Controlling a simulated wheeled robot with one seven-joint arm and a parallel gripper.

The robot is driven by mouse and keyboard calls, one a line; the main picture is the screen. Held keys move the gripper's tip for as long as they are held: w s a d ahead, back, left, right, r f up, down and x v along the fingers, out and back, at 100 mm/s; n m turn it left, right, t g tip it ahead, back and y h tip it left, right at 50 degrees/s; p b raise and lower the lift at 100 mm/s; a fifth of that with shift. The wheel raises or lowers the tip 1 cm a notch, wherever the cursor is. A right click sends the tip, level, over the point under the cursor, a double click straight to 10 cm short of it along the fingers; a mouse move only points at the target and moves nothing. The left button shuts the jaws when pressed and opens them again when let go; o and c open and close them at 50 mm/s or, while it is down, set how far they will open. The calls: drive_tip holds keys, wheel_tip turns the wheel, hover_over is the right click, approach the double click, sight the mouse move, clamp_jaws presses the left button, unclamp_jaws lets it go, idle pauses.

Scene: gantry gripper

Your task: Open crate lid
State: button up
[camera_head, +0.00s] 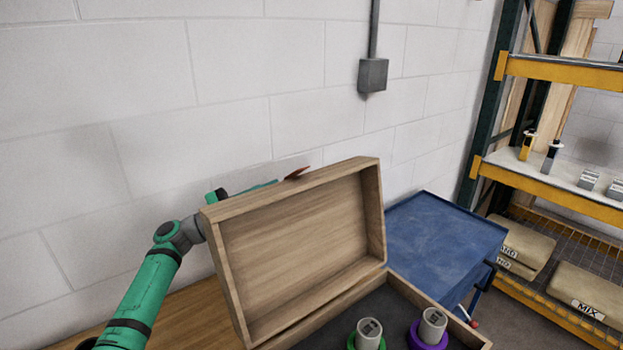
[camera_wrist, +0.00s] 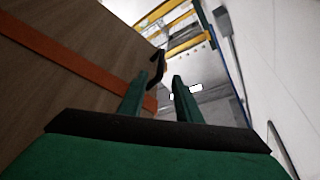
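The wooden crate lid (camera_head: 300,240) stands raised, tilted steeply up from the crate (camera_head: 430,312), its inner face toward the head camera. The crate is open, with a dark interior. My gripper (camera_wrist: 161,80) is behind the lid, mostly hidden by it in the head view. In the wrist view its two green fingers are apart, with nothing visible between them. The lid's outer face (camera_wrist: 75,85) fills the left of that view, with an orange-brown strap (camera_wrist: 60,55) across it. A dark hooked piece (camera_wrist: 157,68) shows near the left fingertip; whether they touch I cannot tell.
Two grey cylinders stand in the crate, one in a green ring (camera_head: 368,334) and one in a purple ring (camera_head: 431,326). The crate is on a wooden table (camera_head: 190,315). A blue cart (camera_head: 440,235) and a shelf rack (camera_head: 550,180) are right. A block wall (camera_head: 230,90) stands close behind.

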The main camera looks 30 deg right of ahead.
drive_tip(key=x, duration=1)
drive_tip(key=shift+d+r, duration=0.1)
drive_tip(key=shift+d, duration=0.05)
drive_tip(key=shift+c, duration=0.7)
